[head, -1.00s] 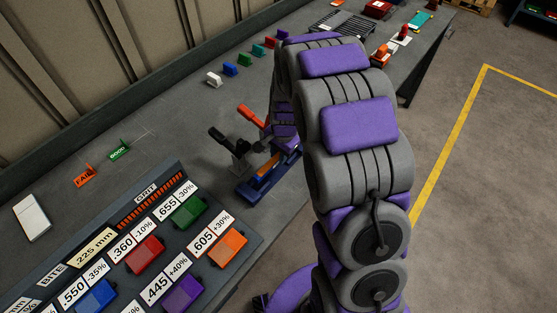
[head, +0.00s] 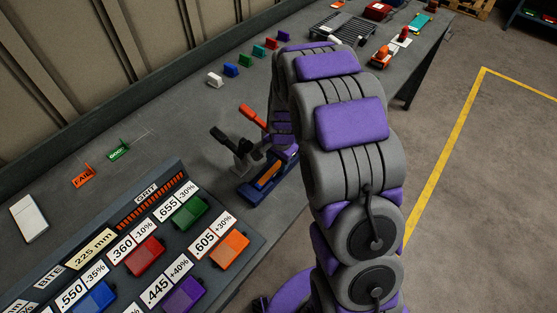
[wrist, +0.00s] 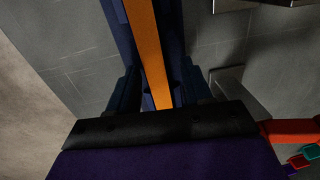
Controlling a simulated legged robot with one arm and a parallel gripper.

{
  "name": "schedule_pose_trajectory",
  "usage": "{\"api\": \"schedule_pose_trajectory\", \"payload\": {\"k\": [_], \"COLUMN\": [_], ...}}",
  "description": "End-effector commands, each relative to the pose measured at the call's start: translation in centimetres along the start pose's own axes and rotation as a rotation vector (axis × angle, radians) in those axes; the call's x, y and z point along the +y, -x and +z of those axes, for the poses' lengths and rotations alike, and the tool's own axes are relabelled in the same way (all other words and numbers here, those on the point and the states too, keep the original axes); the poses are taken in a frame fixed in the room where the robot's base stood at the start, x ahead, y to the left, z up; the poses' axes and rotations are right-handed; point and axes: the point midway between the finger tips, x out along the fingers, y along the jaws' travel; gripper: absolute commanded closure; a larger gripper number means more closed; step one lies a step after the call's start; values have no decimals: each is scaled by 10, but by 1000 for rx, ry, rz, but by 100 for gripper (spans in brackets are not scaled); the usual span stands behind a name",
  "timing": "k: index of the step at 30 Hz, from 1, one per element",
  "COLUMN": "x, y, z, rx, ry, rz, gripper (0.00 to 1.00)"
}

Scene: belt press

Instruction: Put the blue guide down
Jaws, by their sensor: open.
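A small blue block (head: 231,70), perhaps the blue guide, stands upright in a row of coloured blocks at the back of the bench in the head view. My gripper is well apart from it, over a blue-framed fixture (head: 249,191) with an orange strip (head: 268,174). In the wrist view, the dark fingers of my gripper (wrist: 160,92) are open, one on each side of the blue frame and orange strip (wrist: 148,45). I cannot tell whether they touch the frame. My arm hides part of the fixture and most of the gripper in the head view.
A red-handled lever (head: 252,115) and a black-handled lever (head: 219,135) rise beside the fixture. A panel of coloured buttons (head: 145,250) is in front. Bare bench (head: 170,95) lies between signs and block row.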

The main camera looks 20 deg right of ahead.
Motion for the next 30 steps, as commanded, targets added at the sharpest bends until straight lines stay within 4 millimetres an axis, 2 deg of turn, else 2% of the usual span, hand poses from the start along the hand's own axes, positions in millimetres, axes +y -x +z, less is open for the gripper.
{"api": "schedule_pose_trajectory", "payload": {"k": [6,11,17,24,30], "x": [0,0,0,0,0], "y": [1,14,46,96,120], "z": [-1,-2,-1,-1,-1], "rx": [0,0,1,2,-1], "ry": [0,-1,0,-1,-1], "rz": [-1,-3,-3,-3,0], "gripper": [50,50,50,50,50]}}
